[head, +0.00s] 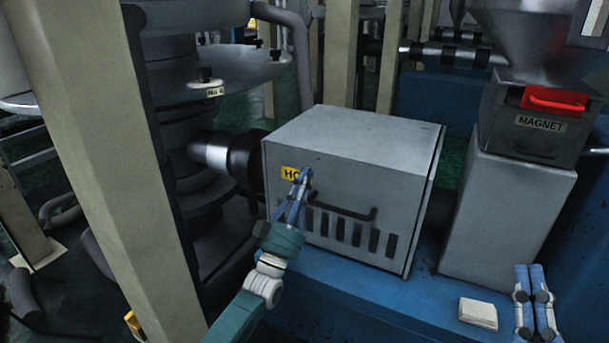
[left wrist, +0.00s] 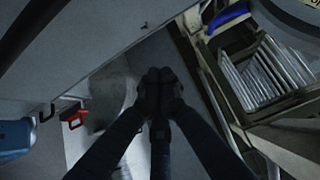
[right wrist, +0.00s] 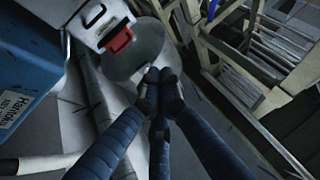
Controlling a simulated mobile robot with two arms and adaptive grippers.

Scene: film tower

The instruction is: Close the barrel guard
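The barrel guard (head: 352,150) is a grey box-shaped cover in the middle of the head view. It sits down over the barrel, with its front face toward me. The front has a yellow HOT label (head: 288,173), a dark bar handle (head: 343,208) and a row of vent slots. My left gripper (head: 305,174) is shut and empty in front of the face, at the label, left of the handle, partly covering the label. I cannot tell whether it touches. My right gripper (head: 529,268) is shut and empty at lower right, apart from the guard.
The guard stands on a blue machine base (head: 360,300). A white block (head: 478,313) lies there near my right gripper. A grey MAGNET box (head: 535,118) with a red handle (head: 555,100) stands to the right. A beige post (head: 105,150) rises at left.

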